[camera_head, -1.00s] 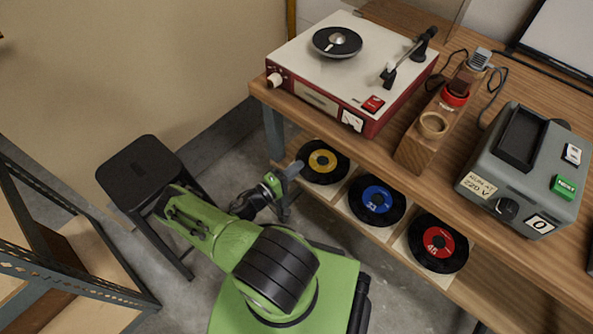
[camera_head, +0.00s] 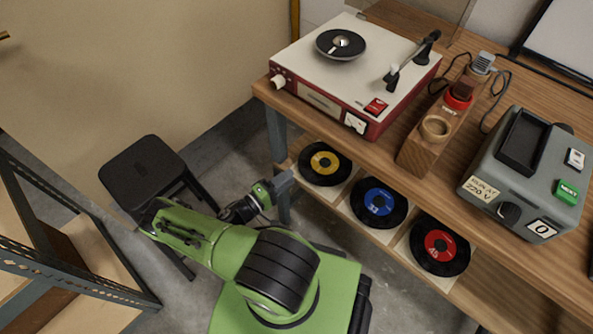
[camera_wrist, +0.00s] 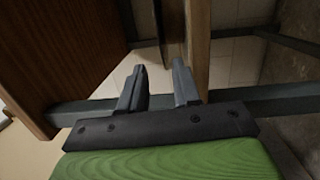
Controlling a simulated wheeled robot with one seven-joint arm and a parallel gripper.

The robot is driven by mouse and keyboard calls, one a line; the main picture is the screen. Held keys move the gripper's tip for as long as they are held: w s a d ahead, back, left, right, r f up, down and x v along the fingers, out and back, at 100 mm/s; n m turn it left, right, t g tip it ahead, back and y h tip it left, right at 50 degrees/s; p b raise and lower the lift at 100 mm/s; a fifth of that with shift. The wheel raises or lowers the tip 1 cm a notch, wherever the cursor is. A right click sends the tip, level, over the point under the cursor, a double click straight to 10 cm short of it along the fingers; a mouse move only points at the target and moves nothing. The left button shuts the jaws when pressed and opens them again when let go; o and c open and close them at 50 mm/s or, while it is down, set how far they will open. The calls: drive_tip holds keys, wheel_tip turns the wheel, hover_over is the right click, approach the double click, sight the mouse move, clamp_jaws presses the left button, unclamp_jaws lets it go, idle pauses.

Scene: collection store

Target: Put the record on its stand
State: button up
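Three black records lie in a row on the low shelf in the head view: one with a yellow label (camera_head: 325,163), one with a blue label marked 33 (camera_head: 378,203) and one with a red label marked 45 (camera_head: 439,247). Each lies on a pale square. A record player (camera_head: 345,75) with a small dark round platter (camera_head: 341,44) is on the bench. I cannot tell which thing is the stand. My gripper (camera_head: 283,183) is left of the yellow-label record, near the bench leg. In the wrist view its fingers (camera_wrist: 158,75) are apart with nothing between them.
A black stool (camera_head: 149,173) is left of my arm, and a metal-framed shelf (camera_head: 75,255) is at lower left. Wooden boards (camera_wrist: 75,45) are close in the wrist view.

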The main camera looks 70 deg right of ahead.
drive_tip(key=v, duration=0.7)
drive_tip(key=w+a+r+t+y, duration=0.2)
drive_tip(key=w+a+r+y, duration=0.2)
drive_tip(key=r, duration=0.3)
drive_tip(key=w+a+r+m+t+y, duration=0.1)
drive_tip(key=w+a+r+t+y, duration=0.15)
drive_tip(key=w+a+r, duration=0.35)
drive_tip(key=w+a+r+t+y, duration=0.2)
drive_tip(key=w+r+y, duration=0.15)
drive_tip(key=r, duration=0.35)
drive_tip(key=s+a+r+n+t+y, duration=0.3)
drive_tip(key=s+a+r+t, duration=0.1)
drive_tip(key=s+a+r, duration=0.2)
drive_tip(key=s+a+r+n+t+y, duration=0.3)
drive_tip(key=s+a+r, duration=0.3)
drive_tip(key=r, duration=0.5)
drive_tip(key=shift+a+r+n+t, duration=0.3)
drive_tip(key=shift+a+n+t, duration=0.2)
drive_tip(key=shift+a+t, duration=0.5)
drive_tip(key=shift+s+a, duration=0.15)
